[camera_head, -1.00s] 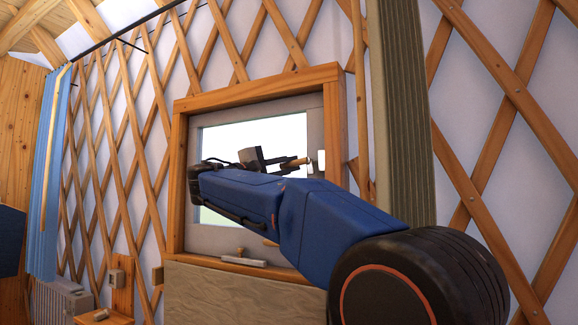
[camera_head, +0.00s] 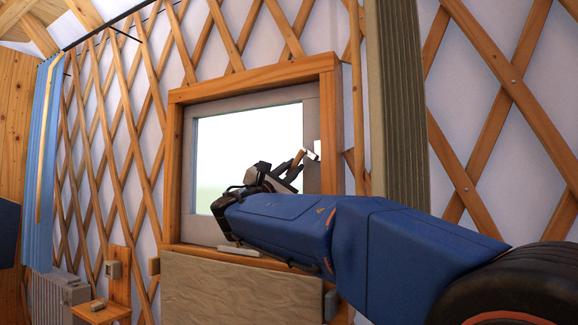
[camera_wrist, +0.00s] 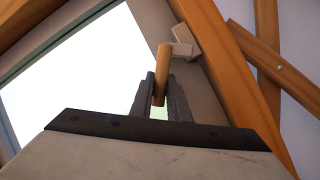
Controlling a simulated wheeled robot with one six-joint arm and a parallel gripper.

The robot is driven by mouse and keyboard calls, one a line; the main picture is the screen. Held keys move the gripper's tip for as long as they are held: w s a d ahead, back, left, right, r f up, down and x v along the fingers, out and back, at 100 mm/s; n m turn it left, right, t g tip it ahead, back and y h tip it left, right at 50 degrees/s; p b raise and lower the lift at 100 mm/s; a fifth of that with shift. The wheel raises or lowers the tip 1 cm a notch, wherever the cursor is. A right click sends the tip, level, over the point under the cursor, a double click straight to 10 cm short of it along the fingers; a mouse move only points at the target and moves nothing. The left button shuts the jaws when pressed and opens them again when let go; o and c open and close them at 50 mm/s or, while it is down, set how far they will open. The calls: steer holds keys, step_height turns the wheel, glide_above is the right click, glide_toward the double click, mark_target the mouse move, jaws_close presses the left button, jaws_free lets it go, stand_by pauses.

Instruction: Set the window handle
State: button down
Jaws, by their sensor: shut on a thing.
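The window handle has a short tan grip (camera_wrist: 162,68) and a white mount (camera_wrist: 184,40) on the right side of the window's grey frame (camera_head: 311,120). The grip also shows in the head view as a small slanted tan bar beside the white mount. The grip's upper end meets the mount in the wrist view. My gripper (camera_wrist: 160,92) is shut on the lower part of the grip, with one dark finger on each side. In the head view my gripper (camera_head: 290,172) is in front of the lower right of the window pane (camera_head: 245,140).
A wooden surround (camera_head: 330,110) frames the window. A pale bar (camera_head: 238,251) lies along its sill, partly behind my arm. Lattice wall fills both sides, and a small wooden shelf (camera_head: 100,312) is at lower left.

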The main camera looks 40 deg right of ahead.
steer(key=n+t, duration=0.1)
steer(key=n, duration=0.1)
steer(key=s+n+t+y, duration=0.1)
steer(key=n, duration=0.1)
steer(key=n+t, duration=0.1)
steer(key=shift+s+d+f+n, duration=0.35)
steer(key=shift+f+n, duration=0.05)
steer(key=shift+s+d+f+n+t+y, duration=0.1)
steer(key=shift+s+n+t+y, duration=0.1)
steer(key=shift+n+t+y, duration=0.45)
steer(key=shift+s+d+r+n+t+y, duration=0.1)
steer(key=shift+s+n+t, duration=0.2)
steer(key=shift+n, duration=0.8)
steer(key=shift+s+d+f+n+t+y, duration=0.15)
steer(key=shift+n+t+y, duration=0.2)
steer(key=shift+n+t, duration=0.35)
steer(key=shift+a+n, duration=0.1)
steer(key=shift+n, duration=0.15)
steer(key=c, duration=1.7)
jaws_free()
steer(key=shift+r+v, duration=0.15)
steer(key=shift+v, duration=4.15)
steer(key=shift+r+v, duration=0.1)
steer(key=shift+v, duration=4.25)
steer(key=shift+a, duration=0.1)
